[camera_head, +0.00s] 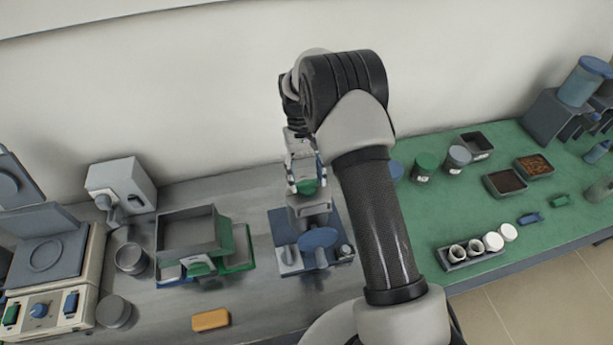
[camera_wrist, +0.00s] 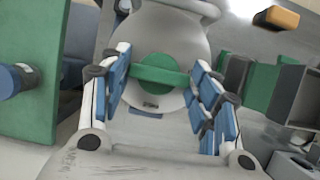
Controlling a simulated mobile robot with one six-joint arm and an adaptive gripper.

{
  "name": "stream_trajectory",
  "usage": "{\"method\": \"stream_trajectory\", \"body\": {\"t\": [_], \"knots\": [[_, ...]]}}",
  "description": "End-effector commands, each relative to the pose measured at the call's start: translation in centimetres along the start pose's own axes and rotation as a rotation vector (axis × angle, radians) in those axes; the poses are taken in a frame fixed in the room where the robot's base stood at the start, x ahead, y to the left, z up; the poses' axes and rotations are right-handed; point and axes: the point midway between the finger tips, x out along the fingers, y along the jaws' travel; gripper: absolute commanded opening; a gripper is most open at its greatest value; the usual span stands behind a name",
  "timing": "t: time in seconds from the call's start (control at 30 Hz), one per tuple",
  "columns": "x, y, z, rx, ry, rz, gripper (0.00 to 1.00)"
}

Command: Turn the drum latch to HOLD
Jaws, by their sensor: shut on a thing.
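A green round latch (camera_wrist: 160,74) with a raised bar across it sits on a grey drum face (camera_wrist: 180,30) in the wrist view. A small dark label mark shows just below the latch; I cannot read it. My gripper (camera_wrist: 160,88) has its blue-padded fingers on either side of the latch and is shut on it. In the head view my gripper (camera_head: 305,172) reaches down to the green latch (camera_head: 307,187) on top of a grey device (camera_head: 309,208) with a blue base. My arm hides part of this area.
A grey open bin (camera_head: 187,232) stands left of the device, with a yellow block (camera_head: 210,320) in front of it. A furnace-like unit (camera_head: 45,270) is at far left. Jars, trays and a vial rack (camera_head: 470,256) are on the green mat (camera_head: 540,225) at right.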

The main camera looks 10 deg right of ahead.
Motion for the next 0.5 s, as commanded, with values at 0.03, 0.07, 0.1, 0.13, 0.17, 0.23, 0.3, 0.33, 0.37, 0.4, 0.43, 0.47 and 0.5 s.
{"method": "stream_trajectory", "body": {"t": [0.03, 0.07, 0.1, 0.13, 0.17, 0.23, 0.3, 0.33, 0.37, 0.4, 0.43, 0.47, 0.5], "knots": [[0.02, -0.01, 0.01, -0.005, -0.001, 0.002, 0.33], [0.02, -0.01, 0.01, -0.006, -0.001, 0.002, 0.33], [0.02, -0.01, 0.01, -0.007, -0.001, 0.003, 0.33], [0.02, -0.01, 0.01, -0.007, -0.001, 0.003, 0.33], [0.03, -0.01, 0.01, -0.007, -0.001, 0.003, 0.33], [0.02, -0.01, 0.01, -0.007, 0.0, 0.003, 0.33], [0.02, -0.01, 0.01, -0.007, 0.0, 0.003, 0.33], [0.02, -0.01, 0.01, -0.007, 0.0, 0.003, 0.33], [0.02, 0.0, 0.01, -0.007, 0.0, 0.003, 0.33], [0.02, -0.01, 0.01, -0.007, 0.0, 0.002, 0.58], [0.02, -0.01, 0.01, -0.007, 0.0, 0.002, 0.6], [0.02, -0.01, 0.01, -0.006, 0.0, 0.002, 0.62], [0.02, -0.01, 0.01, -0.006, 0.0, 0.002, 0.65]]}}
